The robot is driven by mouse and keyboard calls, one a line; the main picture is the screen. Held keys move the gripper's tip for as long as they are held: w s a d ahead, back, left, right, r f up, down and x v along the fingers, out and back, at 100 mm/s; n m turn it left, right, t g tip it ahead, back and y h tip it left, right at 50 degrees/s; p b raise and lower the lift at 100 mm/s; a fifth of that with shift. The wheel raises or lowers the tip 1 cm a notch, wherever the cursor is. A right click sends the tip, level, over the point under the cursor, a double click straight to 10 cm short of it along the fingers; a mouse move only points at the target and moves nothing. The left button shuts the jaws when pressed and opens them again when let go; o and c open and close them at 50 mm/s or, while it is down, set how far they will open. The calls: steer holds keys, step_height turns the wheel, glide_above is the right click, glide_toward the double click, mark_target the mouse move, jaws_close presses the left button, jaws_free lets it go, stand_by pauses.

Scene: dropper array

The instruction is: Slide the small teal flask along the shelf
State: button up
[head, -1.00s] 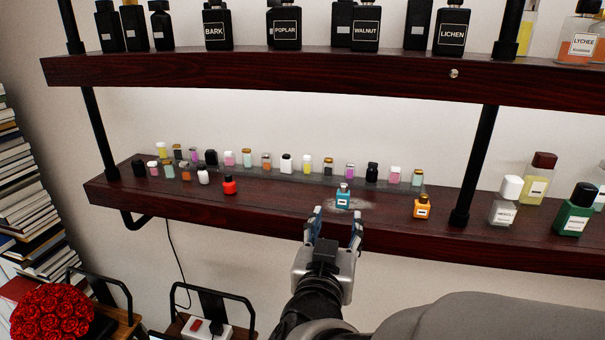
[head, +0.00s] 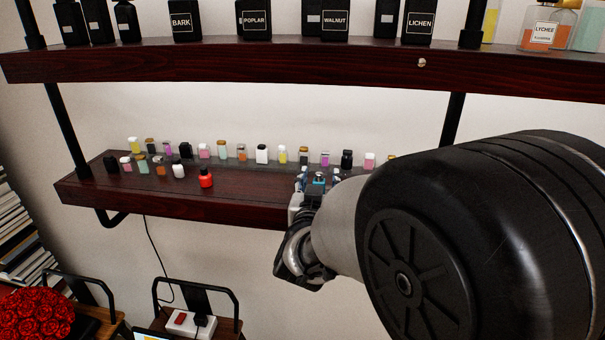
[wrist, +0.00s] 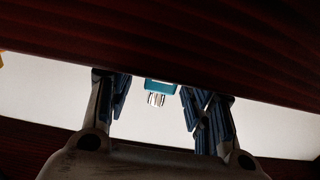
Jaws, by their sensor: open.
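The small teal flask (head: 319,179) stands on the lower shelf (head: 240,190), near its front edge, mostly hidden by my gripper. My gripper (head: 319,174) is open, with one finger on each side of the flask. In the wrist view, which looks inverted, the flask's teal body (wrist: 161,86) and silvery cap show between the two spread fingers of my gripper (wrist: 154,90). A gap shows on both sides of it, so the fingers do not appear to touch it.
Several small bottles line the shelf's back. The upper shelf (head: 230,68), with black bottles, is above. My arm hides the shelf's right part. An orange thing (wrist: 1,60) shows at the wrist view's left edge.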

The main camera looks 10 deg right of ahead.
mark_target(251, 189)
steer(key=shift+c, duration=0.5)
jaws_close()
steer(key=shift+w+a+p, duration=0.7)
steer(key=shift+w+a, duration=0.15)
steer(key=shift+a, duration=1.7)
steer(key=shift+w+a+p, duration=0.7)
steer(key=shift+w+a, duration=0.1)
steer(key=shift+a, duration=1.75)
steer(key=shift+w+a+p, duration=0.7)
steer(key=shift+w+a, duration=0.15)
steer(key=shift+a, duration=1.7)
steer(key=shift+o, duration=0.3)
jaws_free()
steer(key=v, duration=1.2)
